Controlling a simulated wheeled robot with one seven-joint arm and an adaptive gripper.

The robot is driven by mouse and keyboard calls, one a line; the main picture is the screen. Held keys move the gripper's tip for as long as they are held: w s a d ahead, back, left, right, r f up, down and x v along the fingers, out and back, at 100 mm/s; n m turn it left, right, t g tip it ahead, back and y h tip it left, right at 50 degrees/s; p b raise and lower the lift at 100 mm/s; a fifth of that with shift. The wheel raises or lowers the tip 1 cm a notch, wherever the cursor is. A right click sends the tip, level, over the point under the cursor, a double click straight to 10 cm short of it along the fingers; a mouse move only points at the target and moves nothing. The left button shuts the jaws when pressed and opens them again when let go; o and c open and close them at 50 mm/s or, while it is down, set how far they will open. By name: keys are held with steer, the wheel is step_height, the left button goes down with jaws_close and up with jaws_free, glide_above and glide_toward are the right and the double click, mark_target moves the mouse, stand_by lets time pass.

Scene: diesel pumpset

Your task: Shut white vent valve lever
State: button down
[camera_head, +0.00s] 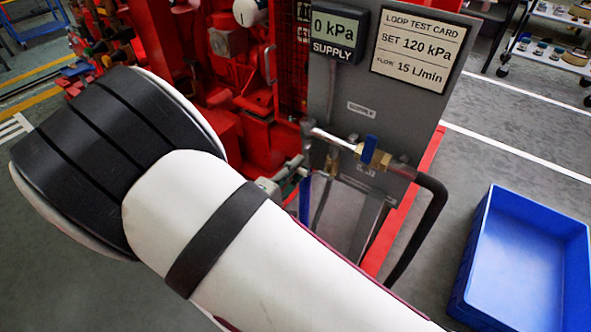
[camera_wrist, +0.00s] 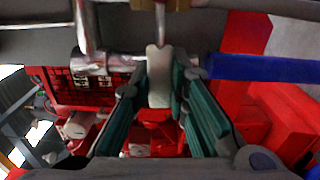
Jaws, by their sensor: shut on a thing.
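The white vent valve lever (camera_wrist: 159,76) shows in the wrist view, between the green-padded fingers of my gripper (camera_wrist: 157,90). The fingers are shut on it near their tips. A metal valve body and pipe (camera_wrist: 107,64) lie just beyond and to the left of the lever. In the head view my gripper (camera_head: 288,177) shows only in small part at the left edge of the grey panel. My own white arm hides much of the area, and I cannot make out the white lever there.
A grey panel (camera_head: 347,105) carries a supply display (camera_head: 339,33) reading 0 kPa and a test card (camera_head: 420,47). A blue-handled brass valve (camera_head: 370,150) and black hose (camera_head: 432,215) are close to my gripper. Red machinery (camera_head: 225,60) stands behind. A blue bin (camera_head: 480,240) is at right.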

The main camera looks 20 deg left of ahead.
stand_by(0.3)
steer(key=c, duration=1.5)
jaws_free()
steer(key=shift+s, duration=0.1)
steer(key=v, duration=1.1)
steer(key=shift+s+a, duration=0.1)
steer(key=shift+s, duration=0.3)
